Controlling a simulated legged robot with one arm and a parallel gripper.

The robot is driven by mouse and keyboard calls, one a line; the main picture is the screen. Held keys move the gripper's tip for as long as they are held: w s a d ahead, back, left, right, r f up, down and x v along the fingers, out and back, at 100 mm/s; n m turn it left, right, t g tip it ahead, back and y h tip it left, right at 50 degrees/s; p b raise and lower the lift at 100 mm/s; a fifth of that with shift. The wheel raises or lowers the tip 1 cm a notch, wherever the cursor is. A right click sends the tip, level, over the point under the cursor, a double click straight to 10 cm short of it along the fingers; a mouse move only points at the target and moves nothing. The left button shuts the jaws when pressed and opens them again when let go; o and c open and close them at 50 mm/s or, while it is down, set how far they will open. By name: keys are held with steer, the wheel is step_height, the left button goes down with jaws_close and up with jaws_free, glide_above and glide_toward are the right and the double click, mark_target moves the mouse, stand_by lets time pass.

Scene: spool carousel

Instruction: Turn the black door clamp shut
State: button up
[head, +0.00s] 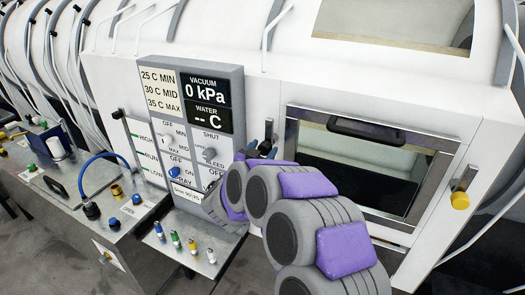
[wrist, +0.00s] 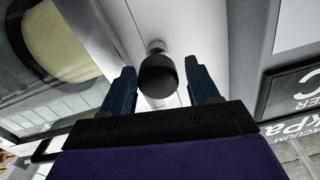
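The black door clamp shows in the wrist view as a round black knob (wrist: 158,76) on a short metal stem against the white chamber wall. My gripper (wrist: 161,88) is open, with one blue finger on each side of the knob and a visible gap to each finger. Whether the fingertips reach past the knob is hard to tell. In the head view my gripper (head: 262,150) is at the left edge of the chamber door (head: 295,119), and my arm hides much of the area below it. The door has a black handle (head: 366,128) and lies in its frame.
A yellow-knobbed clamp (head: 460,199) is on the door's right side. A control panel (head: 185,126) with dials and switches stands close to the left of my gripper. A metal bench (head: 125,215) with fittings and a blue hose lies further left.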

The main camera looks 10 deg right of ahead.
steer(key=shift+d, duration=0.1)
jaws_close()
steer(key=shift+m+b, duration=0.3)
steer(key=shift+m, duration=0.1)
steer(key=m+b, duration=0.2)
steer(key=m, duration=0.1)
steer(key=shift+f+m+b, duration=0.1)
steer(key=shift+m+b, duration=0.2)
steer(key=shift+m, duration=0.1)
steer(key=m+b, duration=0.3)
steer(key=m, duration=0.1)
steer(key=shift+m+h, duration=0.3)
steer(key=m+b, duration=0.3)
steer(key=m, duration=0.1)
steer(key=shift+m+b, duration=0.3)
steer(key=shift+b, duration=0.1)
steer(key=m+b, duration=0.2)
steer(key=m, duration=0.2)
steer(key=shift+f+b, duration=0.1)
steer(key=shift+b, duration=0.3)
steer(key=shift+m, duration=0.4)
steer(key=shift+f, duration=0.1)
